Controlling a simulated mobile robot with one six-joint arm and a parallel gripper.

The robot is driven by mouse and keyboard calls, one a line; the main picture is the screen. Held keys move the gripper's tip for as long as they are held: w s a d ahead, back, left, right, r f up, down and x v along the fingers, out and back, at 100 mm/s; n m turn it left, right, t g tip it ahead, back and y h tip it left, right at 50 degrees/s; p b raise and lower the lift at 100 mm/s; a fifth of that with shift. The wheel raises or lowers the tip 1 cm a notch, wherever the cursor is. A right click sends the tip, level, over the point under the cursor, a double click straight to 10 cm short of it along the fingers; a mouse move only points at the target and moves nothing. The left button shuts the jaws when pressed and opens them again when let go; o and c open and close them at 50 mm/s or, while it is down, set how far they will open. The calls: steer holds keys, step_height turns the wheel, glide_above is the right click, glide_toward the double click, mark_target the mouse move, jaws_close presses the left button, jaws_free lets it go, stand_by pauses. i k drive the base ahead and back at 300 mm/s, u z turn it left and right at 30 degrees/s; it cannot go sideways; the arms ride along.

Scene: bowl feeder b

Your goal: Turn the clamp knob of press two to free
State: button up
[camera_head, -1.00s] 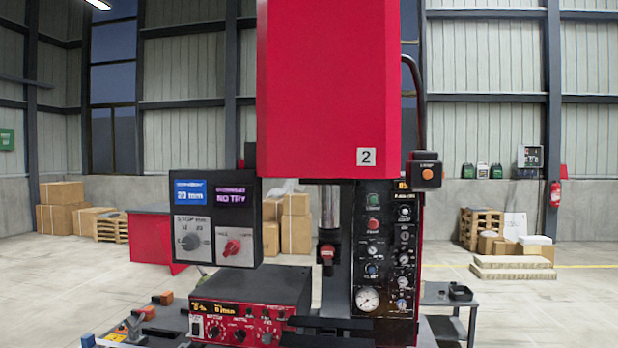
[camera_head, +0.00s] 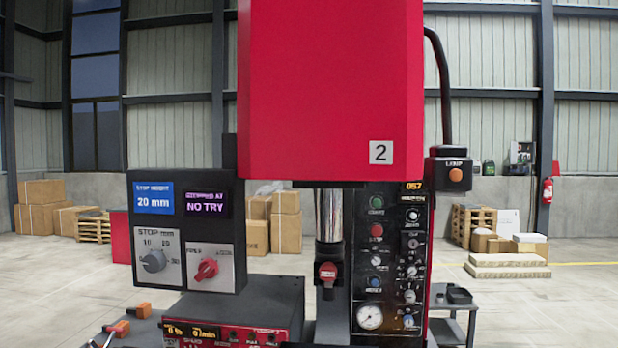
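Press two (camera_head: 330,90) is a red machine with a "2" plate on its head, straight ahead. A dark control box (camera_head: 238,235) hangs at its left. On a pale plate on the box is a red rotary knob (camera_head: 206,268); its small labels are too blurred to read surely, and its pointer tilts to the upper right. Beside it is a grey STOP mm knob (camera_head: 153,260). Another red knob (camera_head: 328,272) sits on the press ram below the head; its text is unreadable. I cannot tell by label which red knob is the clamp knob. My gripper is not in view.
Displays above the knobs read 20 mm (camera_head: 153,200) and NO TRY (camera_head: 207,206). A button and gauge panel (camera_head: 391,256) stands right of the ram, with a lamp box (camera_head: 449,172) beside it. A red control unit (camera_head: 234,315) sits below.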

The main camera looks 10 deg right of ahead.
mark_target(327, 270)
steer(key=z, duration=1.8)
steer(key=k, duration=0.9)
steer(key=u, duration=1.25)
steer(key=i, duration=1.05)
steer(key=u, duration=0.05)
